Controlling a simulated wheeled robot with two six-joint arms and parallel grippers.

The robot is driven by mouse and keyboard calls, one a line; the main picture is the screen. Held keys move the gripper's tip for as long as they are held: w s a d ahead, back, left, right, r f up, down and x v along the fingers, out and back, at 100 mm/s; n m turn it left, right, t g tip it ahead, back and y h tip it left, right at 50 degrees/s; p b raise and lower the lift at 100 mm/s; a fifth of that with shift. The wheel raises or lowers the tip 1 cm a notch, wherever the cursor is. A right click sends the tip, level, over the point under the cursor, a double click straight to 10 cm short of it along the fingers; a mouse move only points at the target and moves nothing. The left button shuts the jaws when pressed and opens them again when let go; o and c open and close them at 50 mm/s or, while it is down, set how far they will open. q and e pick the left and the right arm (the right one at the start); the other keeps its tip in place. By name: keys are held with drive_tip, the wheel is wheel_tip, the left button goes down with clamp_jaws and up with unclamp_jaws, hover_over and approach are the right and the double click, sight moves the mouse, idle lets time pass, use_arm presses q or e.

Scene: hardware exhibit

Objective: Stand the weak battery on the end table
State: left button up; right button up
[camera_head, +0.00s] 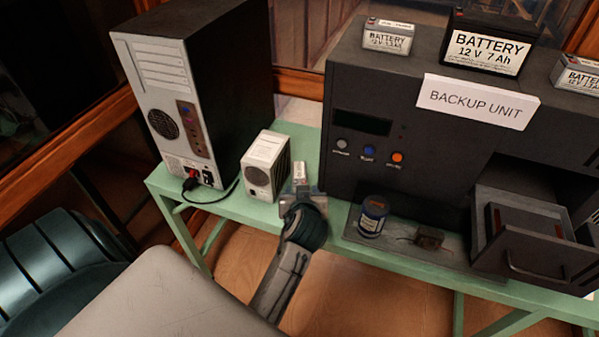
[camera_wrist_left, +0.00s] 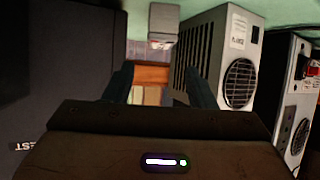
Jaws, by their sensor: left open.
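A small white-and-grey block, possibly a battery (camera_head: 299,172), stands on the green bench just beyond my left gripper (camera_head: 303,190). In the left wrist view the block (camera_wrist_left: 163,24) is ahead of the spread fingers (camera_wrist_left: 158,88), apart from them, with nothing between them. Labelled batteries sit on the backup unit: a small one (camera_head: 387,37) at left, a larger 12 V 7 Ah one (camera_head: 487,50) in the middle and another (camera_head: 578,74) at right. I cannot tell which is weak, nor identify the end table. My right gripper is not in view.
The green bench (camera_head: 221,207) holds a computer tower (camera_head: 165,95), a white vented box (camera_head: 266,165) close left of my gripper and the dark backup unit (camera_head: 432,149) at right.

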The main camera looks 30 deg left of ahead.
sight(299, 176)
use_arm(q)
drive_tip(key=p+x, duration=0.1)
drive_tip(key=x, duration=0.5)
drive_tip(key=shift+r, duration=0.1)
drive_tip(key=shift+w+a+p, duration=0.45)
drive_tip(key=shift+p, duration=0.2)
drive_tip(key=p+x, duration=0.1)
drive_tip(key=x, duration=0.2)
drive_tip(key=shift+w+a+f, duration=0.1)
drive_tip(key=shift+a+f, duration=0.05)
drive_tip(key=shift+f, duration=0.05)
drive_tip(key=shift+w+a+f, duration=0.15)
drive_tip(key=shift+w+f, duration=0.1)
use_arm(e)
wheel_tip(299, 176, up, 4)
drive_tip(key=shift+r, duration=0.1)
use_arm(q)
drive_tip(key=shift+c, duration=0.2)
drive_tip(key=shift+r, duration=0.1)
clamp_jaws()
